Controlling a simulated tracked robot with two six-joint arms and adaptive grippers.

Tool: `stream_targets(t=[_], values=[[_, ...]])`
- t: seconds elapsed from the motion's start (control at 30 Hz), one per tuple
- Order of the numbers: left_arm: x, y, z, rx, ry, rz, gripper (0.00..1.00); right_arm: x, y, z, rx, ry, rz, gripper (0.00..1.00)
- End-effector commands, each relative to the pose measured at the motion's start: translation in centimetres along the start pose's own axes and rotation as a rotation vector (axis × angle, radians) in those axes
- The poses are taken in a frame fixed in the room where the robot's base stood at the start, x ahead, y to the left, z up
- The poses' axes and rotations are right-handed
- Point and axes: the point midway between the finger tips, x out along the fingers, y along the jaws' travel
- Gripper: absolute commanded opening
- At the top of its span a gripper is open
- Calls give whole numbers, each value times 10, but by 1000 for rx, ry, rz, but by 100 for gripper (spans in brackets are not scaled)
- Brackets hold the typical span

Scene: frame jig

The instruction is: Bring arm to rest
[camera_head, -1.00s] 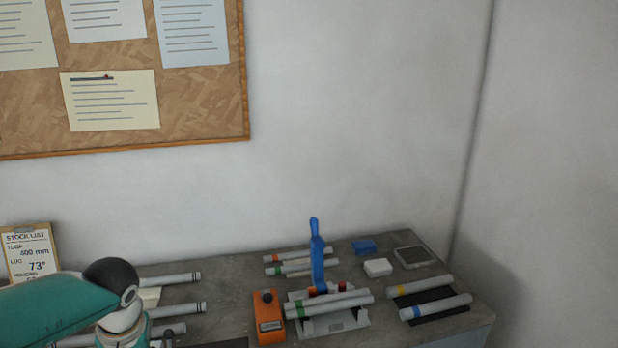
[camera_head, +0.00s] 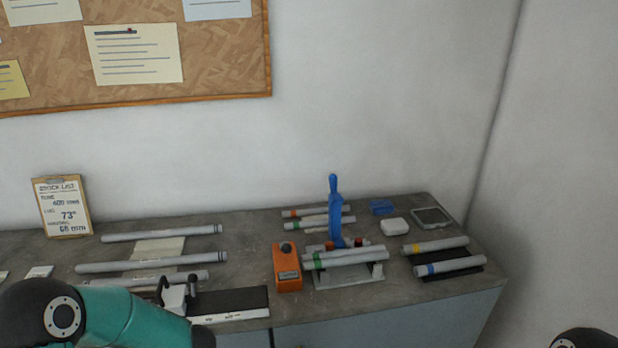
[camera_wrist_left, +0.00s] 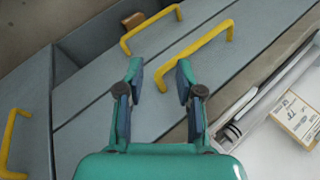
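My left arm (camera_head: 125,315) comes in low at the left of the head view, in front of the bench; its gripper is below the picture. Only a dark, rounded piece of my right arm (camera_head: 585,340) shows at the bottom right corner of the head view. My right gripper is out of view.
The bench (camera_head: 250,225) holds several pale tubes (camera_head: 150,262), an orange box (camera_head: 287,268), a jig (camera_head: 348,275) with a blue upright lever (camera_head: 334,215), and a clipboard (camera_head: 62,207). A labelled carton (camera_wrist_left: 297,118) lies on a pale surface at the right of the wrist view.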

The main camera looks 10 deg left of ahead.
Motion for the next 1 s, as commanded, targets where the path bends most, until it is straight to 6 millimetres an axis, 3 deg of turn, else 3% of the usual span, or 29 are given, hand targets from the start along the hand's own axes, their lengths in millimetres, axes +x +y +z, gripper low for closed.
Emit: stream_targets(t=[0.03, 0.1, 0.27, 0.4, 0.53, 0.7, 1.0], values=[[16, 19, 2, 42, 38, 2, 36, 2, 1, 0, 0, 0, 0, 40], [30, 45, 0, 77, 111, 27, 36, 2, 1, 0, 0, 0, 0, 40], [46, 118, 6, 117, 253, 188, 36, 4, 2, 0, 0, 0, 0, 40], [38, 188, 29, 111, 307, 419, 36, 5, 2, 0, 0, 0, 0, 40], [14, 241, 61, 71, 275, 653, 36, 5, 2, 0, 0, 0, 0, 40], [-14, 273, 91, -43, 158, 852, 36, 5, 2, 0, 0, 0, 0, 40], [-22, 282, 100, -290, -10, 909, 36, 5, 2, 0, 0, 0, 0, 40]])
